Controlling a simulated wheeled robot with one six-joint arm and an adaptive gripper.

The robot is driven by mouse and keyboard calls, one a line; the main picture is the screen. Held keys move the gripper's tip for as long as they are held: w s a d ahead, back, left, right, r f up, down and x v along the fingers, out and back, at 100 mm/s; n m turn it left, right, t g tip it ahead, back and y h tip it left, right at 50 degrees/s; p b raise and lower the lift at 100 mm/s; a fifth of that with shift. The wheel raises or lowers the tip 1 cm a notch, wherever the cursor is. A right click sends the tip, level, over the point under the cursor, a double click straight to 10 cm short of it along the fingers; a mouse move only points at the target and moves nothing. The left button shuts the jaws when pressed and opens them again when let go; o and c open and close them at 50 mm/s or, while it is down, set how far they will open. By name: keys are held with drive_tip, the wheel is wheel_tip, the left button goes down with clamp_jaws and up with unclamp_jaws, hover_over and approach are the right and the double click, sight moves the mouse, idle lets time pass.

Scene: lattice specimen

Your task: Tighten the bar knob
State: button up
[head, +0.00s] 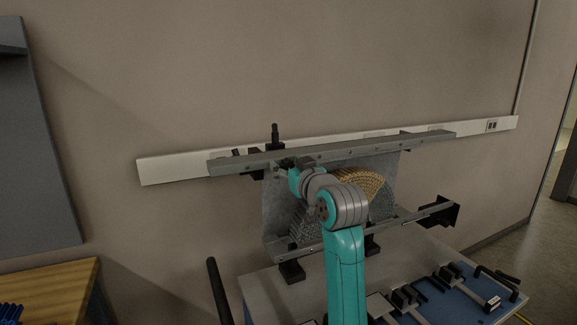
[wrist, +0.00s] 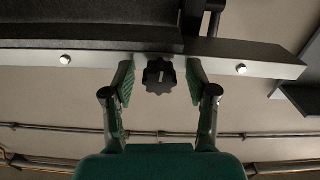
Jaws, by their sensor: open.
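The bar knob (wrist: 160,76) is a small black lobed knob on the side of a long grey metal bar (wrist: 90,60) in the wrist view. My gripper (wrist: 161,66) is open, with one green-padded finger on each side of the knob. A gap shows between each finger and the knob, so they look apart. In the head view the bar (head: 370,147) runs across the top of a stand. My gripper (head: 285,166) is near its left part there, and the knob cannot be made out behind my arm.
A grey lattice panel (head: 275,205) and a tan lattice piece (head: 362,184) are below the bar. A lower rail (head: 400,219) crosses in front. Black clamps and tools (head: 408,298) lie on the blue bench top at the lower right. Bolt heads (wrist: 65,59) dot the bar.

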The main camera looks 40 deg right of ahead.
clamp_jaws()
drive_tip(key=shift+m, duration=1.6)
unclamp_jaws()
drive_tip(key=shift+s, duration=0.1)
drive_tip(key=v, duration=1.2)
